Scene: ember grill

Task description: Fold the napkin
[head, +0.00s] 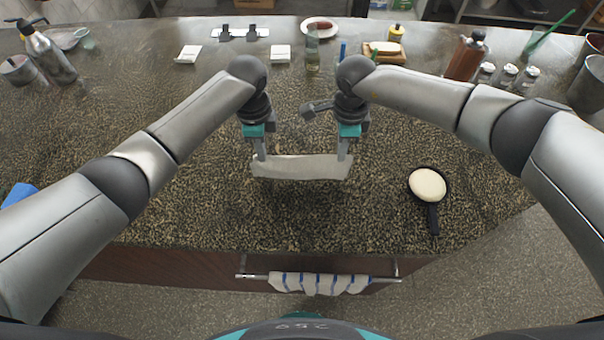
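The napkin (300,166) is a pale grey-beige cloth, drawn out into a narrow strip above or on the speckled counter. My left gripper (261,155) points down at its far left corner, and my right gripper (343,156) points down at its far right corner. Both appear closed, with the cloth's upper edge pinched at the fingertips. The edge sags slightly between them. Whether the near edge touches the counter cannot be told.
A small black pan (433,212) with a pale round item (427,184) stands right of the napkin. A striped towel (318,284) hangs on the front rail. Bottles, including a brown one (466,57), and dishes line the back. The counter (205,215) around the napkin is clear.

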